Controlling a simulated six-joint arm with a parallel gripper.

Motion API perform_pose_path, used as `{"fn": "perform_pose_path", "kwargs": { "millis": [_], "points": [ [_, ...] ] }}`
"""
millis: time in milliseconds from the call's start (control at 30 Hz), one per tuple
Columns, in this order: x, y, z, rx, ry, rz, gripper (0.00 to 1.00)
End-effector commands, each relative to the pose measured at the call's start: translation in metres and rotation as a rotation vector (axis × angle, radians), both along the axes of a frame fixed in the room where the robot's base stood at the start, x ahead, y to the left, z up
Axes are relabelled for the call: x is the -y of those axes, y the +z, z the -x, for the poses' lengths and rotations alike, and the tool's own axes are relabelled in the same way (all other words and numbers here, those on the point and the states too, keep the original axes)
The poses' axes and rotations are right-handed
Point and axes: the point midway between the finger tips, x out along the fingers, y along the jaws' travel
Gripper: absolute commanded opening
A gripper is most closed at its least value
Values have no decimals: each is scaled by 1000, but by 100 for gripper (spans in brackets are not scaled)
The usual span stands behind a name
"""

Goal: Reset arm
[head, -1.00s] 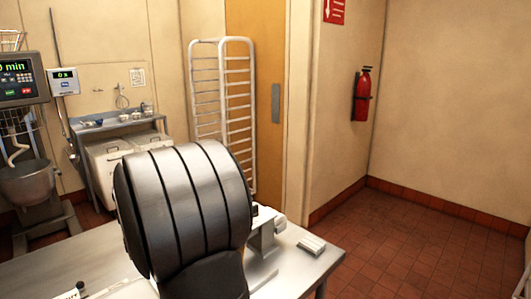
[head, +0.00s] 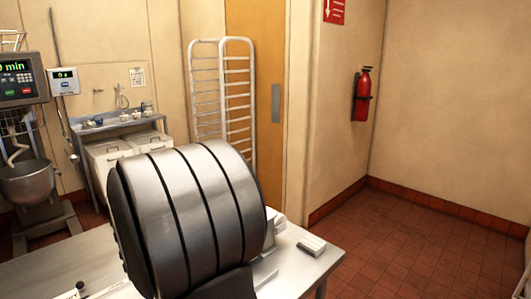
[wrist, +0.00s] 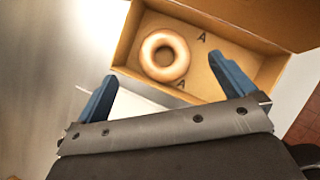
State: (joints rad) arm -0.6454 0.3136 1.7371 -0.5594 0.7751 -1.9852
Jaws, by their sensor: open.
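In the wrist view my gripper (wrist: 165,98) has its two blue fingers spread wide apart, with nothing between them. A glazed ring doughnut (wrist: 165,55) lies in an open cardboard box (wrist: 225,38) beyond the fingertips, near the box's left side. The fingers appear apart from the doughnut. In the head view my large grey arm link (head: 190,215) fills the lower middle and hides my gripper and the box.
A steel table (head: 65,262) lies below my arm, with a small light block (head: 312,245) near its right edge. A mixer (head: 28,180) stands far left. A wire rack (head: 222,100) and fire extinguisher (head: 362,94) are behind. The tiled floor (head: 430,240) at right is clear.

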Motion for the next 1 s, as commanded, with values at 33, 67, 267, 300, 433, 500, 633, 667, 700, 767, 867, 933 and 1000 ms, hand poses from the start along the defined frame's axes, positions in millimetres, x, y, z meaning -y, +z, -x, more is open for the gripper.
{"fn": "perform_pose_path", "kwargs": {
  "millis": [33,67,267,300,433,500,633,667,700,767,867,933,1000],
  "points": [
    [-1,10,5,4,1,-3,100],
    [-2,15,8,3,1,-4,100],
    [-5,48,28,3,1,-4,100],
    [-6,55,32,2,2,-5,100],
    [-2,32,20,-5,-3,3,100],
    [-1,20,13,-5,-2,3,100],
    [1,-1,0,-3,-2,2,100],
    [1,-6,-3,-5,-2,3,100],
    [2,-12,-7,-3,-2,2,100],
    [3,-22,-12,-4,-3,2,100],
    [4,-37,-21,-3,-2,2,100],
    [5,-47,-27,-3,-2,2,100],
    [5,-47,-30,3,-2,-3,100]
  ]
}}
